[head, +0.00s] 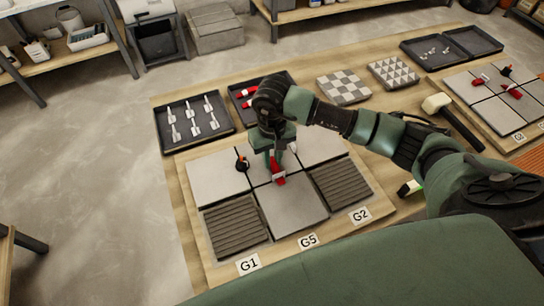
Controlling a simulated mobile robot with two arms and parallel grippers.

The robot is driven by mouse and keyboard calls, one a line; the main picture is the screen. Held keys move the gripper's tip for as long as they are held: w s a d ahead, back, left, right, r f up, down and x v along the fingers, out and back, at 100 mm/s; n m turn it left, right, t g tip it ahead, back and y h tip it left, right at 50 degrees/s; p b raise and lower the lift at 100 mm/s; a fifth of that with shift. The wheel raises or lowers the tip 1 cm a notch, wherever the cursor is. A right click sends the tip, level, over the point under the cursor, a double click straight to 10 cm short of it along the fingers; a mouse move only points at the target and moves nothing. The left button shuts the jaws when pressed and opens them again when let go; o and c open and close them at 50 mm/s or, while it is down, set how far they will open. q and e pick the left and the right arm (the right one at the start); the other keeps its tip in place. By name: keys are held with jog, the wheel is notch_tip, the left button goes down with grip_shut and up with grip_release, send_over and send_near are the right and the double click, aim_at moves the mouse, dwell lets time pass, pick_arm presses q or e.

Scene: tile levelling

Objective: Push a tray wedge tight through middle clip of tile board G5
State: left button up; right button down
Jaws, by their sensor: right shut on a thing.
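The tile board (226,268) with the label G5 (308,240) lies in front of me, with grey tiles in two rows. My right gripper (275,160) is over its middle seam, pointing down and shut on a red wedge (279,180). The wedge is at the joint between the back and front middle tiles. The middle clip is hidden by the gripper and wedge, so I cannot tell how far the wedge sits in it. A dark tray (236,90) with red wedges stands behind, partly covered by my right arm. My left gripper is not in view.
A black and orange piece (242,163) stands on the left seam. A tray of white clips (168,143) lies behind left. Two patterned tiles (343,89), a mallet (437,103) and another tile board (487,117) lie to the right.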

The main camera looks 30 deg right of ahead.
jog(key=c, duration=1.2)
grip_release()
jog(key=shift+s, duration=0.1)
jog(key=shift+c, duration=0.2)
jog(key=shift+r, duration=0.6)
notch_tip(320, 180, up, 7)
jog(key=shift+f+b, duration=0.1)
jog(key=shift+b, duration=0.8)
jog(key=shift+f, duration=0.1)
